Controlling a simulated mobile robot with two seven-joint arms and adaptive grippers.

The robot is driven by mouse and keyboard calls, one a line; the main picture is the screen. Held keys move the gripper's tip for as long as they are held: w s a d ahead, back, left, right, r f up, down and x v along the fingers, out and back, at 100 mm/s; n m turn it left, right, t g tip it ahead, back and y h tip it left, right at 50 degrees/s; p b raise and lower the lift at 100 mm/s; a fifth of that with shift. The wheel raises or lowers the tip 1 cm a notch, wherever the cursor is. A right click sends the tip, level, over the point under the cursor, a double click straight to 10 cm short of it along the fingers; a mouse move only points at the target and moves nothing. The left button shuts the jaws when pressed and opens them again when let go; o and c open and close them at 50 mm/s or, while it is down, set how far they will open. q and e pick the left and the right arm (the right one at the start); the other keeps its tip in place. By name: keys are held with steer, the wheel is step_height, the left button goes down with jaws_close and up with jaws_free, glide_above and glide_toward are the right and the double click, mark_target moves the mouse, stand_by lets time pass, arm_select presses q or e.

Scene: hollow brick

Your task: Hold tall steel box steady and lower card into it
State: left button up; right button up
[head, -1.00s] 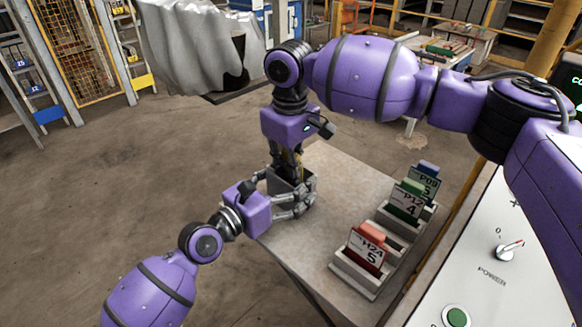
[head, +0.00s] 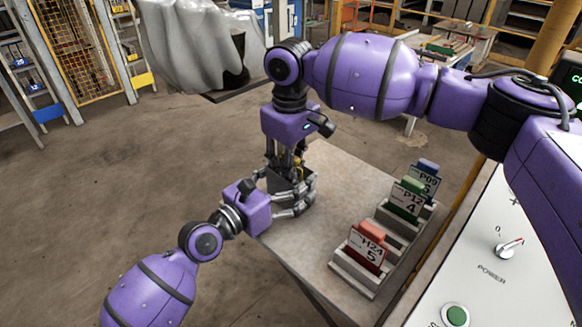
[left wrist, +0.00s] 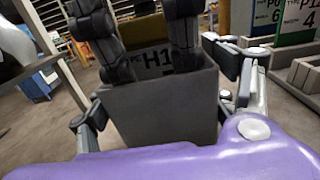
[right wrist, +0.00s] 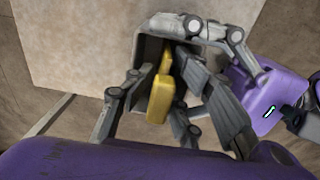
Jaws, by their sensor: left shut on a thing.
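The tall grey steel box (left wrist: 160,112) stands at the table's near left corner, its open mouth showing in the right wrist view (right wrist: 149,52). My left gripper (head: 294,196) is shut on the box, fingers along its sides. The yellow card (right wrist: 160,95) is upright with its lower part inside the box. Its face, lettered H1, shows above the rim in the left wrist view (left wrist: 155,60); the rest is hidden by the front wall. My right gripper (head: 286,164) points down over the mouth, its fingers spread either side of the card with gaps.
On the table (head: 330,185), a holder with a red H24 card (head: 367,247) stands at the right. Behind it are a green P12 card (head: 408,198) and a blue P09 card (head: 425,178) in holders. A power panel (head: 490,260) borders the right side.

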steer(key=shift+r, duration=6)
arm_select(q)
steer(key=o, duration=1.6)
steer(key=shift+c, duration=0.2)
